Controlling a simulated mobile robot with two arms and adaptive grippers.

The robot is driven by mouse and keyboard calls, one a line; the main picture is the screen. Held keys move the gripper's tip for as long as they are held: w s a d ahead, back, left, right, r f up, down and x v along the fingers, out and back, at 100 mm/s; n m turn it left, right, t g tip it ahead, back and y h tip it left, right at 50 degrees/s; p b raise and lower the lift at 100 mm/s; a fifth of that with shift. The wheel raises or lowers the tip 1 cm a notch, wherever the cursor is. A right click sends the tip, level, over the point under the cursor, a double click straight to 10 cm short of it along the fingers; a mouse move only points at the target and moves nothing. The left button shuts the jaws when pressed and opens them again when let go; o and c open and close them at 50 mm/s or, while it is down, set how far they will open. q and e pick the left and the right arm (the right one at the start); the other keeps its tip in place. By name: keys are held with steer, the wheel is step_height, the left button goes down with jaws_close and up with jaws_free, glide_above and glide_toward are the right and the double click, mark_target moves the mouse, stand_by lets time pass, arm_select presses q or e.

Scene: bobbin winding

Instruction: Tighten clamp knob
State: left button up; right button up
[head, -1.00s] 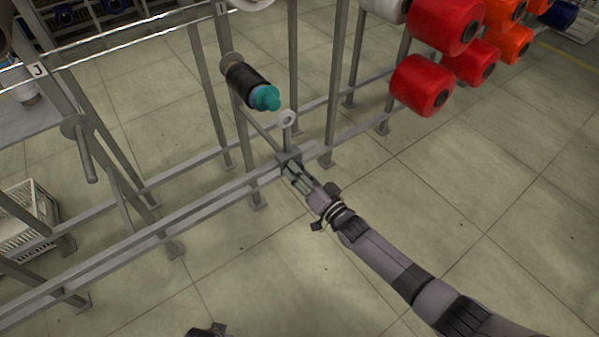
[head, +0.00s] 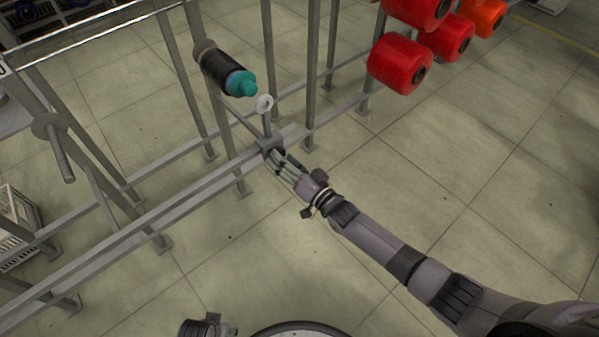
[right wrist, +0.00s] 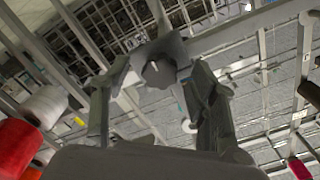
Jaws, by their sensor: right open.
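The clamp (head: 268,145) is a small grey block on the lower rail of the frame, with a short upright post and a pale ring guide (head: 265,103) on top. In the right wrist view the clamp knob (right wrist: 160,71) is a grey lobed knob facing the camera, between the fingers. My right gripper (head: 280,160) is open, its fingers reaching either side of the knob; I cannot tell whether they touch it. It also shows in the right wrist view (right wrist: 150,80). A dark part at the bottom edge looks like my left gripper (head: 206,326), mostly cut off.
A dark bobbin with a teal end (head: 228,72) sticks out above the clamp. Red yarn cones (head: 400,62) hang at upper right. A grey spindle (head: 62,150) and a white crate (head: 18,225) are at left. The floor at right is open.

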steer(key=v, duration=1)
steer(key=shift+s+d, duration=0.15)
steer(key=shift+s, duration=0.05)
